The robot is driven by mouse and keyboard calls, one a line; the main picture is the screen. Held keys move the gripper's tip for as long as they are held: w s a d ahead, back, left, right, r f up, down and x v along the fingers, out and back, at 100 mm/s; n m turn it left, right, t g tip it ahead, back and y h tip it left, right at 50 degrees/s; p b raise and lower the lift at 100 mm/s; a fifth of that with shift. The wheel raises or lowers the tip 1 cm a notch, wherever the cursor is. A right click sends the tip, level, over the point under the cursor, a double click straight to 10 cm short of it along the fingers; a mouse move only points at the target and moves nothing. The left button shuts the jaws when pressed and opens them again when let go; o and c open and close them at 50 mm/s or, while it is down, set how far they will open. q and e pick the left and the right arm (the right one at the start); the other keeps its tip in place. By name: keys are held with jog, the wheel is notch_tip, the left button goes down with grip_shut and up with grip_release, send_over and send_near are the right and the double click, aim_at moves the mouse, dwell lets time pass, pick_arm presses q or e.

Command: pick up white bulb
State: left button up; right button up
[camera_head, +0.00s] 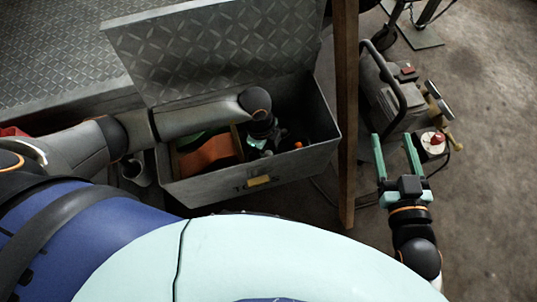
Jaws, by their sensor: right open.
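I cannot make out a white bulb for sure. A round white object with a red top (433,143) is at the right, beside my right gripper. My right gripper (393,142) is open and empty, with its two teal fingers apart and pointing away from me. The white and red object is just right of its right finger, not between the fingers. My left arm reaches over the open metal toolbox (215,188). My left gripper (257,145) is down inside it, small and dark, so its jaws cannot be read.
The toolbox lid (215,45) stands raised. An orange item (210,153) lies inside the box. A wooden post (346,110) stands between the box and my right gripper. A grey machine with a black handle (390,95) is behind that gripper. The concrete floor at right is clear.

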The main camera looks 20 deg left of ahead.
aim_at(270, 154)
pick_arm(q)
jog(key=shift+f, duration=0.1)
grip_shut()
pick_arm(e)
jog(key=shift+r, duration=0.2)
dwell(0.3)
pick_arm(q)
jog(key=shift+r, duration=0.2)
notch_tip(270, 154, up, 4)
jog(key=shift+r+p, duration=0.1)
jog(key=shift+p, duration=0.75)
notch_tip(270, 154, up, 4)
jog(key=shift+r+p, duration=0.1)
jog(key=shift+p, duration=0.55)
jog(key=shift+r, duration=0.65)
pick_arm(e)
jog(key=s+f+m+g, duration=0.1)
jog(key=s+f+g, duration=0.2)
jog(key=f, duration=0.4)
jog(key=s+f+g+h, duration=0.1)
jog(key=s+f+g, duration=0.2)
jog(key=f, duration=0.4)
jog(key=shift+s+a+m+g, duration=0.15)
jog(key=shift+s+m+g, duration=0.25)
jog(key=shift+s, duration=0.45)
